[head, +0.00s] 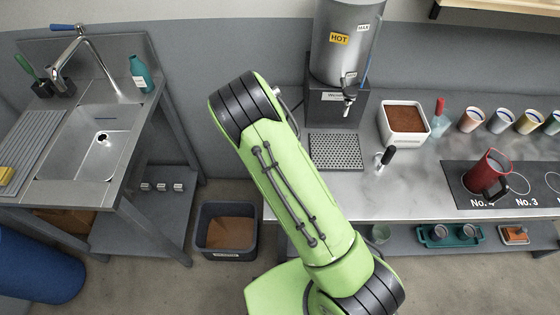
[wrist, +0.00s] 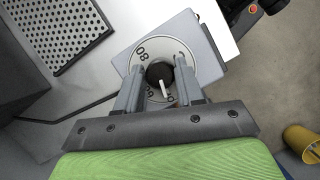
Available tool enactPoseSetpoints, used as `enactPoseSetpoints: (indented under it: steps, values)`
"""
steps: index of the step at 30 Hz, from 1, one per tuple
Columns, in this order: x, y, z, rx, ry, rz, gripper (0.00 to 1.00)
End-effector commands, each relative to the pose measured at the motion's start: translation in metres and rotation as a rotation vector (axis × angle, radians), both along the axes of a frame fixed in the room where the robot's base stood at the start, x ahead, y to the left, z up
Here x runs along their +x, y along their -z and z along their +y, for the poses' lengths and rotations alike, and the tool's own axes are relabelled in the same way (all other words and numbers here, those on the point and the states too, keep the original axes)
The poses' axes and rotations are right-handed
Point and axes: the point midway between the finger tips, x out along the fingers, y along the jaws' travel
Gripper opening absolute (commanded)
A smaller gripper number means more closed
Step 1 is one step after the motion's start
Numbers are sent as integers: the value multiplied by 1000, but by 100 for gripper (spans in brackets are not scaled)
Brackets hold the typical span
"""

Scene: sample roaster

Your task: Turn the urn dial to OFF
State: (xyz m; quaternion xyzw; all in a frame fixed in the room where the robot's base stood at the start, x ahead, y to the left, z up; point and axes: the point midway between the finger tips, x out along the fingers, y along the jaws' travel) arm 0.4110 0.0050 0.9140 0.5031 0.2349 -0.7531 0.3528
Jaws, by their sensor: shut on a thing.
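The steel urn (head: 345,45) with a HOT label stands on a dark base at the back of the counter. In the wrist view, the urn dial (wrist: 180,52) is a pale disc with numbers, 80 at its upper left, on a grey box. Its dark round knob (wrist: 158,71) has a white pointer directed toward the picture's bottom, slightly right. My gripper (wrist: 160,76) is shut on the knob, one finger on each side. The marking by the pointer is partly covered and not clearly readable. In the head view, my green arm hides the dial and gripper.
A perforated drip tray (head: 335,151) lies under the urn tap (head: 349,94); it also shows in the wrist view (wrist: 62,30). A grey bin (head: 226,228) is on the floor.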

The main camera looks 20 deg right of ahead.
Motion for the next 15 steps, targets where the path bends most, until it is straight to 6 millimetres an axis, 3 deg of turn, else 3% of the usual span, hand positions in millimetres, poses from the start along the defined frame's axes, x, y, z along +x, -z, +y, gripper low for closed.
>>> enactPoseSetpoints:
  steps: [11, 12, 15]
  values:
    - [-2, 1, 1, 2, -5, 9, 7]
    - [-2, 1, 1, 2, -5, 8, 43]
    - [-2, 1, 1, 2, -4, 7, 59]
